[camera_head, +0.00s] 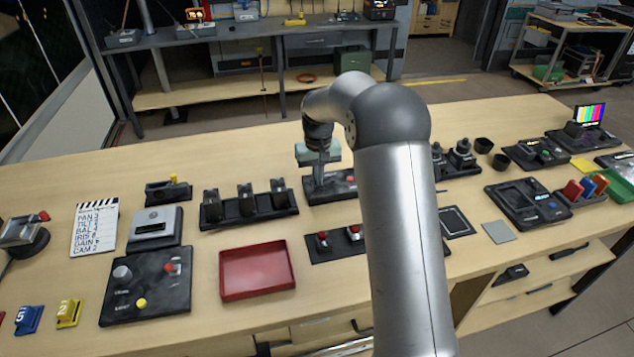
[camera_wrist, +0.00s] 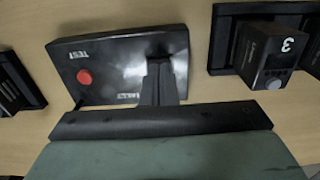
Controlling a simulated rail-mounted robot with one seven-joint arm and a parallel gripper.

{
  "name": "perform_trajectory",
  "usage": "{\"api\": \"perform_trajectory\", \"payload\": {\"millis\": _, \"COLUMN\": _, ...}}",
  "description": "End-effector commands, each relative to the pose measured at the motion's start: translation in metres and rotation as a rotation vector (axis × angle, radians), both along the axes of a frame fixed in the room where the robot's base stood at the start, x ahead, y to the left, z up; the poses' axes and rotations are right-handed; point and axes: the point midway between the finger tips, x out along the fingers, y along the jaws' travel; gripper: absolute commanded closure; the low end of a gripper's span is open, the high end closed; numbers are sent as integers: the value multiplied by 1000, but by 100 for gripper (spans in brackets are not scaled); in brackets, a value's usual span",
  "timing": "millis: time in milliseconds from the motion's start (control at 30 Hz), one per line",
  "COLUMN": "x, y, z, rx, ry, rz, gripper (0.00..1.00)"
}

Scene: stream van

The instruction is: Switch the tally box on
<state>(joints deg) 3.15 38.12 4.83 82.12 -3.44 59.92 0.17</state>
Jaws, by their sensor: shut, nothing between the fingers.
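A flat black box (camera_head: 320,193) stands mid-table under my gripper; no name on it is readable, so I cannot confirm it is the tally box. In the wrist view the box (camera_wrist: 120,50) shows a round red button (camera_wrist: 84,77) next to the word TEST. A second, smaller label by the fingers is too small to read. My gripper (camera_wrist: 160,70) is shut and empty, its fingers over the box's edge away from the red button. The fingers hide that part of the box, and any switch there. In the head view my gripper (camera_head: 318,185) points down at the box.
A rack of three black units (camera_head: 246,208) stands close to the left. A red tray (camera_head: 257,270) and a plate with red-topped switches (camera_head: 338,241) lie in front. A black unit marked 3 (camera_wrist: 268,55) is close by in the wrist view. My arm hides table to the right.

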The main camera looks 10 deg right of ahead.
Motion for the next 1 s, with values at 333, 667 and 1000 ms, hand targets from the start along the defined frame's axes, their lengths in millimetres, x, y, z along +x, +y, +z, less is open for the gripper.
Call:
{"api": "perform_trajectory", "payload": {"millis": 333, "x": 0, "y": 0, "z": -2, "rx": 0, "ry": 0, "rz": 0, "gripper": 100}}
{"api": "perform_trajectory", "payload": {"millis": 667, "x": 0, "y": 0, "z": 23, "rx": 0, "ry": -1, "rz": 0, "gripper": 100}}
{"api": "perform_trajectory", "payload": {"millis": 1000, "x": 0, "y": 0, "z": 51, "rx": 0, "ry": -1, "rz": 0, "gripper": 100}}
